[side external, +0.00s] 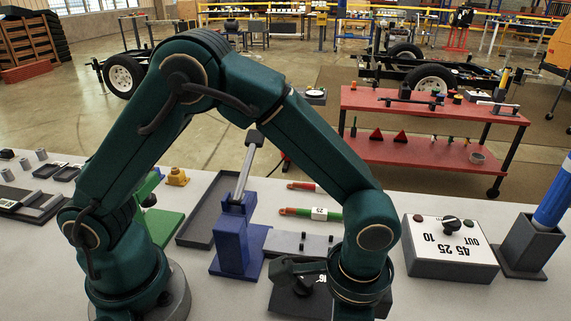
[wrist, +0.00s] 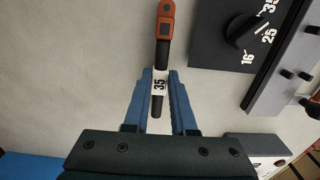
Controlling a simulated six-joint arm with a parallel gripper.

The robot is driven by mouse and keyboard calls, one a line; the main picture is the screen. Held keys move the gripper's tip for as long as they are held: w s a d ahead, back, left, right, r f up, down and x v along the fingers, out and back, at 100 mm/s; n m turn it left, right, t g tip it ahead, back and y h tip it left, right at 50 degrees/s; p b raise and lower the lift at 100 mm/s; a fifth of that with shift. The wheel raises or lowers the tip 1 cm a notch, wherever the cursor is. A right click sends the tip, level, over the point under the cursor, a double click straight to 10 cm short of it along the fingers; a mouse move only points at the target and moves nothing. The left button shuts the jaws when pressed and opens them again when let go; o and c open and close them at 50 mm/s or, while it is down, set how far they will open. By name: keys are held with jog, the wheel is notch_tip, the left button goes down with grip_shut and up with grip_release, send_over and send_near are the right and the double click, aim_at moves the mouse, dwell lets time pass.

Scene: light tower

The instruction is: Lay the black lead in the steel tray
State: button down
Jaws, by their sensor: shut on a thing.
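The black lead (wrist: 162,52) shows in the wrist view, with a white band marked 35 and an orange-red end piece. My gripper (wrist: 160,74) is shut on it around the white band, with the orange end sticking out beyond the fingertips. In the side view my gripper (side external: 284,268) is low at the front, near a dark dial box, and I cannot make out the lead there. A long, empty dark grey tray (side external: 196,238), which looks like the steel tray, lies to the left of the blue stand, away from my gripper.
The blue stand (side external: 232,250) with an upright lever is between my gripper and the tray. A dial box (wrist: 220,45) and a grey rail (wrist: 275,75) lie at the right in the wrist view. A green lead marked 25 (side external: 333,215) and a red one (side external: 300,186) lie behind.

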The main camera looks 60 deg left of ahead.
jog(key=shift+f, duration=0.2)
jog(key=c, duration=0.7)
grip_release()
jog(key=shift+c, duration=0.2)
jog(key=shift+r, duration=0.1)
notch_tip(320, 180, up, 11)
jog(key=s+a+r+n+t, duration=0.2)
jog(key=a+n, duration=0.2)
jog(key=a, duration=0.4)
jog(key=s+a+r+n+t, duration=0.2)
jog(key=s+a+n+t, duration=0.1)
jog(key=a, duration=0.6)
jog(key=shift+s+a+r+n, duration=0.15)
jog(key=shift+s+r+n, duration=0.1)
jog(key=shift+n, duration=0.55)
jog(key=shift+o, duration=0.5)
jog(key=shift+s+a+f+t, duration=0.2)
jog(key=shift+a+f+t, duration=0.05)
jog(key=shift+t, duration=0.05)
